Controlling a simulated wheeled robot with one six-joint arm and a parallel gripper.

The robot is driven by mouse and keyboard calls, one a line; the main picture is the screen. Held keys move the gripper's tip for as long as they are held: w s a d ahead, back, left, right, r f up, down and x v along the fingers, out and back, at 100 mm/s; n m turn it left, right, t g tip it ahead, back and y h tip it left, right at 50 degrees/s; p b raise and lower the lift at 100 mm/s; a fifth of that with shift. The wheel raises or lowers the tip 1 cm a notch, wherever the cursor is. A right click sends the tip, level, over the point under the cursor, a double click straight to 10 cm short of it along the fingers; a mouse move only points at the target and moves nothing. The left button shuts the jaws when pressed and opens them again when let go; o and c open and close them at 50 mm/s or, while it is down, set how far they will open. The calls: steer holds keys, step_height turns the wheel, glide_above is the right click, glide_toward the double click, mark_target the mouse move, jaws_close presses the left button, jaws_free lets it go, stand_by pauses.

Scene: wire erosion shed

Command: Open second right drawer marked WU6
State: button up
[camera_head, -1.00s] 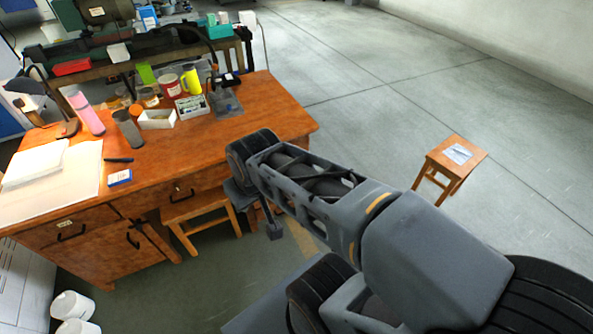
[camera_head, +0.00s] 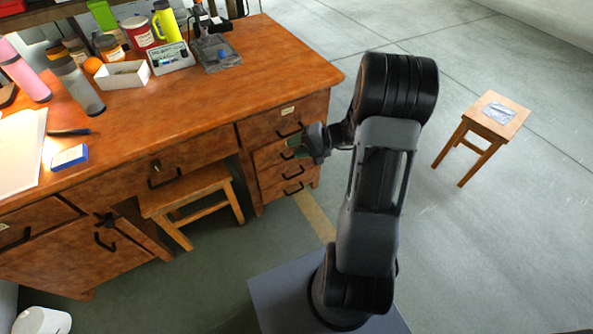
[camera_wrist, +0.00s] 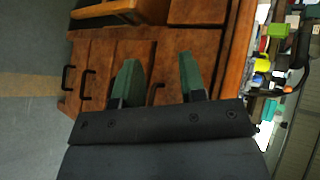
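The orange-brown wooden desk (camera_head: 330,80) has a stack of drawers on its right side, each with a dark handle. The top drawer (camera_head: 262,128) has a small pale label, too small to read. The second drawer (camera_head: 266,157) is below it, shut, its handle partly hidden by my gripper. My gripper (camera_head: 297,148) is in front of the upper drawers. In the wrist view my gripper (camera_wrist: 158,65) is open and empty, its two green fingers apart. A dark drawer handle (camera_wrist: 157,93) shows between them; I cannot tell which drawer it belongs to. No WU6 marking is readable.
A small wooden stool (camera_head: 190,192) stands under the desk's middle. Another stool (camera_head: 498,112) stands on open floor to the right. Bottles, jars and boxes, including a white box (camera_head: 122,76), crowd the desktop's back.

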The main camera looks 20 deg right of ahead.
steer(key=w+d+f+m+t+h+b, duration=0.2)
steer(key=d+f+m+t+b, duration=0.15)
steer(key=d+f, duration=0.45)
steer(key=w+d+f+m+t+h+b, duration=0.1)
steer(key=d+f+m+t+b, duration=0.25)
steer(key=f, duration=0.85)
steer(key=shift+n+t, duration=0.4)
steer(key=shift+t, duration=0.1)
steer(key=b+x, duration=0.1)
steer(key=x, duration=0.3)
steer(key=b+x, duration=0.1)
steer(key=x, duration=0.3)
steer(key=d+b+x, duration=0.1)
steer(key=x, duration=0.4)
steer(key=shift+w, duration=0.25)
jaws_close()
